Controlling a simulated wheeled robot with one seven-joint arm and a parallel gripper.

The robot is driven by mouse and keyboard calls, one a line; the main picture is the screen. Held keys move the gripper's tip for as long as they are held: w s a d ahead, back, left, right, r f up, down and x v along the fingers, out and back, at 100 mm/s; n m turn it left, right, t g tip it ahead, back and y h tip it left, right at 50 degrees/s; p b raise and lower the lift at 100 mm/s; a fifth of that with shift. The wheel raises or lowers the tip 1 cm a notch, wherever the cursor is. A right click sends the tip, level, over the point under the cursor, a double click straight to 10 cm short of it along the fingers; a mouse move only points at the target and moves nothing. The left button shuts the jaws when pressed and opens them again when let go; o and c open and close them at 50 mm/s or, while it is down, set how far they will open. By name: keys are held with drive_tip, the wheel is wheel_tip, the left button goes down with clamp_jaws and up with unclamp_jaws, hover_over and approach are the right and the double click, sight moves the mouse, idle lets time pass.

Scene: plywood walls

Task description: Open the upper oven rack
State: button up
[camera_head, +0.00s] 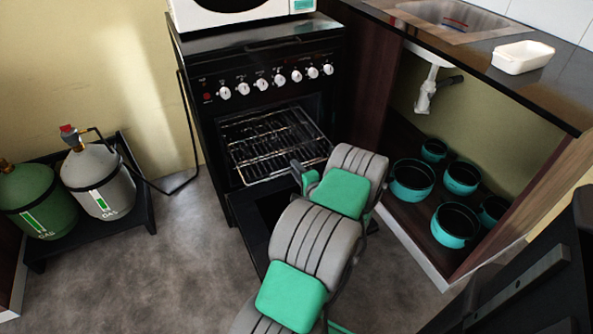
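The black oven (215,150) stands against the wall, with a row of white knobs on its front. Its door (252,222) appears folded down, and part of it is hidden behind my arm. The upper oven rack (262,138), a shiny wire grid, shows in the oven opening, with its front edge low near the opening's front. My gripper (297,168) is at the right part of the rack's front edge, close to the wire. The grey and green arm links hide much of it. I cannot tell whether it touches the rack or how its fingers stand.
A white microwave (240,12) sits on the oven. Right of it, a counter (500,60) holds a sink and a white dish (522,57); several teal pots (412,180) stand in the open cabinet below. Gas bottles (98,180) stand at left. The floor (170,260) between is clear.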

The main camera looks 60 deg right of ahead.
drive_tip(key=p+v, duration=0.1)
drive_tip(key=v, duration=0.6)
drive_tip(key=shift+s+a, duration=0.25)
drive_tip(key=shift+a, duration=0.05)
drive_tip(key=shift+r, duration=0.15)
